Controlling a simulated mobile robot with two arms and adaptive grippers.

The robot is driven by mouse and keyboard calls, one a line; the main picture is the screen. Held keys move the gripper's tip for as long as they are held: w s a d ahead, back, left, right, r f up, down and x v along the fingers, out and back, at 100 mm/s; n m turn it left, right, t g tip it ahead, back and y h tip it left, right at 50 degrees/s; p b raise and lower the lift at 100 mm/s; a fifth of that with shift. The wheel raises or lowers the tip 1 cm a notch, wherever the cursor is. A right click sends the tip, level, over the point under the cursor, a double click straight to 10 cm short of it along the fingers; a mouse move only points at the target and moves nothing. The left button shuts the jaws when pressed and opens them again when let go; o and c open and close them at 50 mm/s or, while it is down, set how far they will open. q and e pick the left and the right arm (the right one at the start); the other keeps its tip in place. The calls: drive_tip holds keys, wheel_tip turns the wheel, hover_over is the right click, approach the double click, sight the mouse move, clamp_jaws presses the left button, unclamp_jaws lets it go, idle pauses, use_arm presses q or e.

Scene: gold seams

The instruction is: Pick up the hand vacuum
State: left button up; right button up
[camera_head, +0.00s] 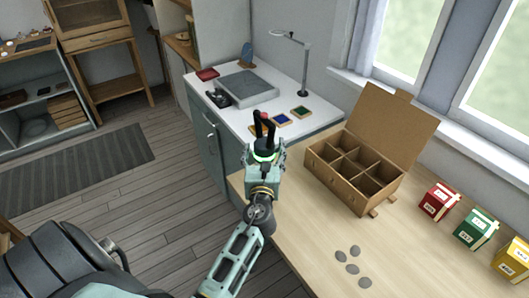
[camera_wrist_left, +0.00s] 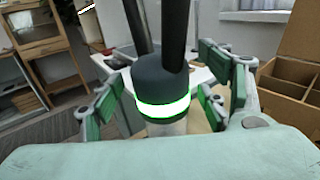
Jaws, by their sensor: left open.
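The hand vacuum (camera_head: 263,143) appears as a dark green-grey round body with a glowing green ring and a black handle loop with a touch of red. It is near the far left corner of the wooden table. In the left wrist view, the vacuum (camera_wrist_left: 162,85) is upright in the middle, with two black bars rising from it. My left gripper (camera_head: 263,156) is at the vacuum, its open fingers spread on either side. In the wrist view, the gripper (camera_wrist_left: 168,105) shows gaps beside the body. The vacuum's lower end is hidden. My right gripper is not in view.
A cardboard box (camera_head: 318,176) with compartments and a raised lid stands right of the vacuum. Red (camera_head: 438,202), green (camera_head: 474,229) and yellow (camera_head: 514,260) boxes line the right side. Several grey pebbles (camera_head: 352,268) lie nearby. A white counter (camera_head: 262,110) with a lamp stands behind.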

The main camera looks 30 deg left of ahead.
use_arm(q)
drive_tip(key=shift+x, duration=0.8)
drive_tip(key=shift+f, duration=0.1)
drive_tip(key=shift+c, duration=0.4)
drive_tip(key=c, duration=1.1)
drive_tip(key=shift+c, duration=1)
